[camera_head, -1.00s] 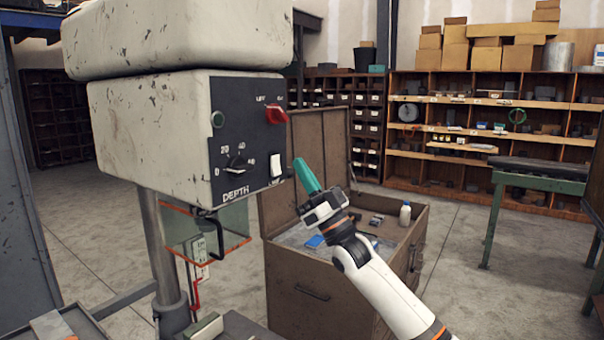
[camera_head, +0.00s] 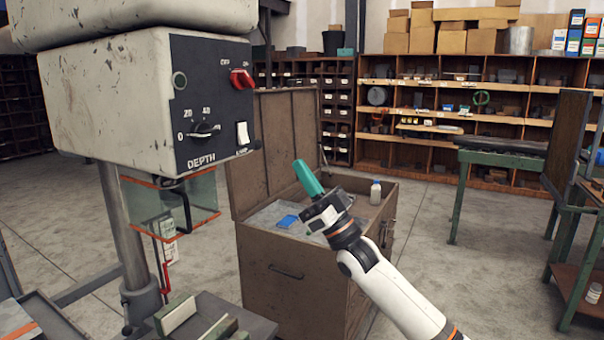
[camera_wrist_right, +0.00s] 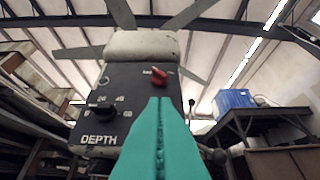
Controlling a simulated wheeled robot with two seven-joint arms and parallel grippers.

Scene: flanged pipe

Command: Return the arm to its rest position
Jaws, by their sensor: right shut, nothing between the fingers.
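My right arm comes in from the lower right of the head view. Its right gripper (camera_head: 306,176) has teal fingers that are pressed together, with nothing between them. The fingers point up and to the left, in front of the open brown chest and right of the machine's control panel (camera_head: 208,110). In the wrist view the shut teal fingers (camera_wrist_right: 160,120) point up, overlapping the lower right of the panel marked DEPTH. No contact with the machine is visible. My left gripper is not in view.
The drill-like machine (camera_head: 105,105) stands at left, with a red switch (camera_head: 241,79) and a clear guard (camera_head: 200,200). The open chest (camera_head: 290,285) stands behind my arm and holds a bottle (camera_head: 375,192). A green-legged bench (camera_head: 500,155) is at right. Floor between is clear.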

